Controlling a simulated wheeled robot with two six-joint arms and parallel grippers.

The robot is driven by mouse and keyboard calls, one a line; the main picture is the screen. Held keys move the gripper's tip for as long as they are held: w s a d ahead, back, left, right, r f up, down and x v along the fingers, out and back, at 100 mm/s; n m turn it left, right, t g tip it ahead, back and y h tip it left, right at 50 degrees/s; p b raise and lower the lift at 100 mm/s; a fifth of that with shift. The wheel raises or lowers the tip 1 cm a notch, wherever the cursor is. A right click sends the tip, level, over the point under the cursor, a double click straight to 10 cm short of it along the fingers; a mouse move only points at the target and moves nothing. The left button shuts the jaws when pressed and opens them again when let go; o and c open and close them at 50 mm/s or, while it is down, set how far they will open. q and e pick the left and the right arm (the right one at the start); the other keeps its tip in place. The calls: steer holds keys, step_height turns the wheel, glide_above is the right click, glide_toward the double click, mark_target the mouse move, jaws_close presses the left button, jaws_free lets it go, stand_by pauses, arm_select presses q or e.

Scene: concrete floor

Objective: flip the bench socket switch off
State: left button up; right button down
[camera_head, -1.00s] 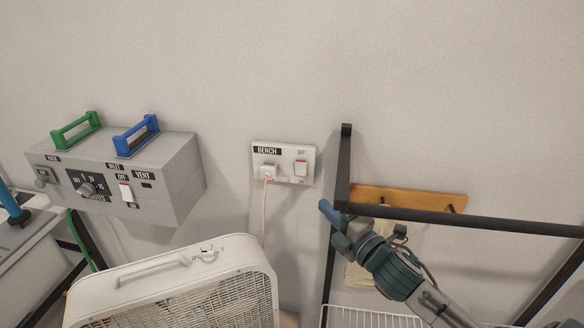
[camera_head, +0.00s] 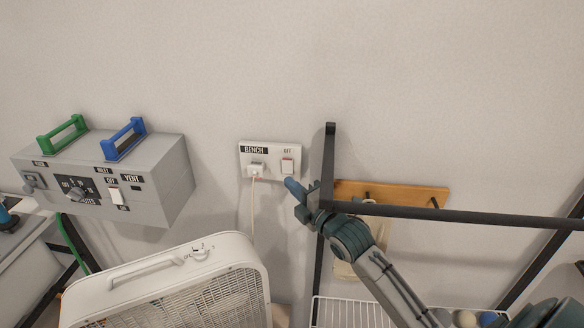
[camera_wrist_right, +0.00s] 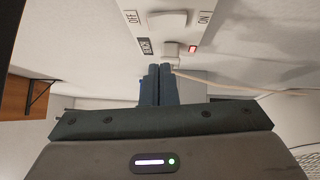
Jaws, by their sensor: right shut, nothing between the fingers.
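The bench socket (camera_head: 270,173) is a white wall plate in the head view, with a BENCH label, a white plug at its left and a white rocker switch (camera_head: 287,166) at its right under the word OFF. In the right wrist view the plate (camera_wrist_right: 180,18) shows at the top, with OFF and ON labels and a small red light (camera_wrist_right: 193,49). My right gripper (camera_head: 289,182) is shut and empty, its tips just below the switch; whether they touch the plate I cannot tell. The shut fingers (camera_wrist_right: 159,70) also show in the wrist view. My left gripper is not in view.
A black rack frame (camera_head: 328,150) stands close right of the socket, by my right arm. A wooden peg rail (camera_head: 400,193) is behind it. A white box fan (camera_head: 180,275) stands below left. A grey control box (camera_head: 160,170) with green and blue handles is on the left.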

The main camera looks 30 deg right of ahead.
mark_target(284, 163)
steer(key=w, duration=0.1)
steer(key=w+d+p, duration=0.1)
steer(key=w, duration=0.2)
steer(key=shift+d+r+p, duration=0.15)
steer(key=shift+r+p, duration=0.25)
steer(key=shift+w+d+f, duration=0.1)
steer(key=shift+w+d, duration=0.25)
steer(key=shift+d, duration=0.15)
steer(key=shift+a, duration=0.1)
steer(key=shift+w+b, duration=0.15)
steer(key=shift+b, duration=0.4)
